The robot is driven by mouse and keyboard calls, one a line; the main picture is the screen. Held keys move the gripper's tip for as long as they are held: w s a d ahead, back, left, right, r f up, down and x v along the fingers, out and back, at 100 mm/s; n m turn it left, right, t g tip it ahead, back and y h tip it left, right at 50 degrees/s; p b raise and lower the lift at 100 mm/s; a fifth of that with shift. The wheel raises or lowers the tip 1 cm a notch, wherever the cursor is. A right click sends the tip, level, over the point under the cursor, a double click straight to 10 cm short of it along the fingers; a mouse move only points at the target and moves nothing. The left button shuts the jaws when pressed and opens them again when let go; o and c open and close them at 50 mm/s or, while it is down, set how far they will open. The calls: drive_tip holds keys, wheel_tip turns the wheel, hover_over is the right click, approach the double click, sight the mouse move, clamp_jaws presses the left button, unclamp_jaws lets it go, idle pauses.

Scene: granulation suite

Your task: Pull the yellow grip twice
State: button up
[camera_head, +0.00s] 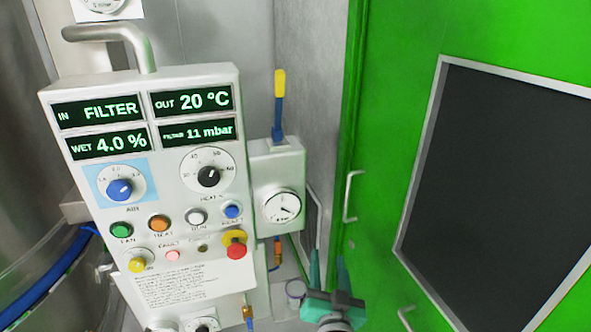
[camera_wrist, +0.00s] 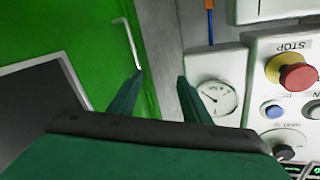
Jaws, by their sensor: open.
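The yellow grip (camera_head: 279,83) is the top of an upright blue lever (camera_head: 277,122). The lever rises from a white box (camera_head: 277,160) with a round gauge (camera_head: 283,206), at the right of the control panel. My gripper (camera_head: 328,265) is open and empty, low and to the right of the box, well below the grip. In the wrist view my gripper (camera_wrist: 160,77) has its two fingers apart, with the gauge (camera_wrist: 217,98) just beyond the right finger. The yellow grip is not visible in the wrist view.
The control panel (camera_head: 205,270) carries displays, knobs, buttons and a red stop button (camera_head: 236,248). A green door (camera_head: 385,120) with a handle (camera_head: 350,196) and dark window stands close on the right. A blue and orange fitting (camera_head: 277,250) hangs below the box.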

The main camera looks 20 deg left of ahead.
drive_tip(key=w+a+r+n+y, duration=0.2)
drive_tip(key=w+r, duration=0.2)
drive_tip(key=r, duration=0.6)
drive_tip(key=n+g+y, duration=0.1)
drive_tip(key=n+y, duration=0.1)
drive_tip(key=n, duration=0.1)
approach(282, 85)
drive_tip(key=w+d+f, duration=0.2)
drive_tip(key=w+f, duration=0.3)
drive_tip(key=f, duration=0.4)
drive_tip(key=s+a+r+n+g+y, duration=0.1)
drive_tip(key=s+a+r+n, duration=0.2)
drive_tip(key=r, duration=0.6)
drive_tip(key=shift+x, duration=4.3)
drive_tip(key=shift+d+r, duration=0.1)
drive_tip(key=shift+d, duration=0.05)
drive_tip(key=c, duration=1)
drive_tip(key=shift+c, duration=0.5)
